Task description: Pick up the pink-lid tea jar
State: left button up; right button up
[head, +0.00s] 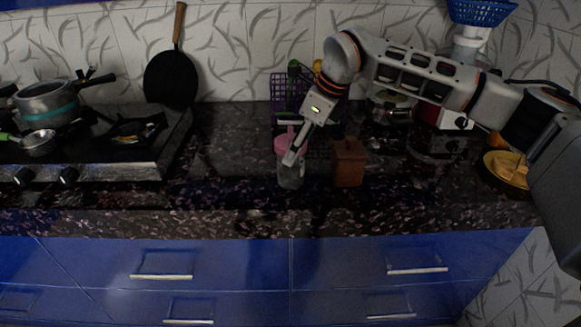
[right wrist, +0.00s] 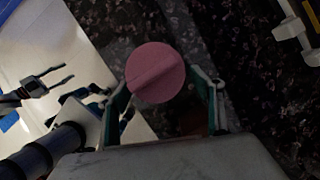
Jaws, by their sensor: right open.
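The pink-lid tea jar (head: 290,177) stands upright on the dark granite counter, with a clear body and a pink lid. The round lid shows from above in the right wrist view (right wrist: 156,72). My right gripper (head: 291,157) is at the jar's top in the head view. Its fingers (right wrist: 165,95) are open, one on each side of the lid; I cannot tell if they touch it. They partly hide the jar in the head view. My left gripper (right wrist: 66,74) shows only at the left of the right wrist view, away from the jar, its fingers apart and empty.
A brown wooden box (head: 349,164) stands just right of the jar. A purple basket (head: 284,88) is behind it. The stove (head: 98,158) with a pot (head: 47,100) is at the left, and a yellow plate (head: 493,169) at the right. The counter left of the jar is clear.

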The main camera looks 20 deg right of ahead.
jog(key=x, duration=0.5)
jog(key=shift+a+f, duration=0.1)
jog(key=shift+f, duration=0.1)
jog(key=shift+s, duration=0.1)
jog(key=c, duration=1.2)
jog(key=shift+c, duration=0.8)
jog(key=shift+r, duration=0.2)
